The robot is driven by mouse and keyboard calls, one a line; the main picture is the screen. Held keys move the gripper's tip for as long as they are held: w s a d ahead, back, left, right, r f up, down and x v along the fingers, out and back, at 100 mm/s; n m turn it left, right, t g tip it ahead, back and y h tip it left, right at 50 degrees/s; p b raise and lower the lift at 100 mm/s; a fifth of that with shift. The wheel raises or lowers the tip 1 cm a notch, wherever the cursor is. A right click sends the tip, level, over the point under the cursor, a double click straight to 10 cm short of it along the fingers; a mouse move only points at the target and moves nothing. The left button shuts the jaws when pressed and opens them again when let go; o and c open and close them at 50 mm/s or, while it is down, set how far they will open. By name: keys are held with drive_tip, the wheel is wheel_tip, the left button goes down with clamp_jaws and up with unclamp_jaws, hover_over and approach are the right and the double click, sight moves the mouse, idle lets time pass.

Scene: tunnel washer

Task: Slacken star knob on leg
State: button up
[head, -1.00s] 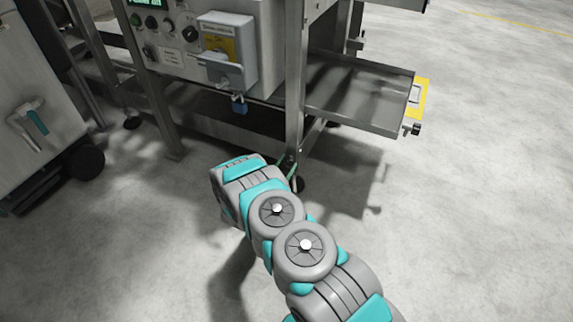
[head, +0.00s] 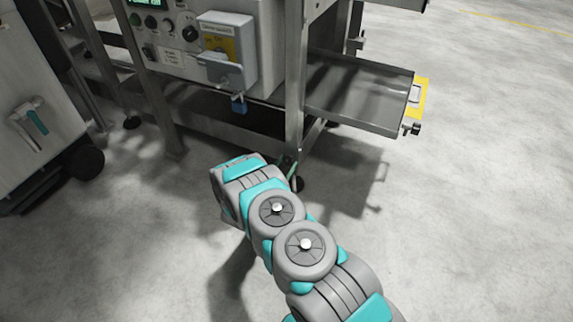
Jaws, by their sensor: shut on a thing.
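The steel leg (head: 296,85) of the machine stands upright in the middle of the head view. Its lower end shows a small green part (head: 288,163) and a dark round foot (head: 298,184) near the floor. The wrist of my arm is just left of the leg's lower end and covers part of that area. My gripper's fingers are hidden behind the wrist, so their hold does not show. I cannot make out the star knob.
A steel tray (head: 360,95) with a yellow-marked end juts out to the right. A grey cart (head: 40,100) stands at the left. The floor at right is clear.

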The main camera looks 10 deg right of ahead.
drive_tip(key=o, duration=1.4)
drive_tip(key=v, duration=0.8)
drive_tip(key=shift+w, duration=0.1)
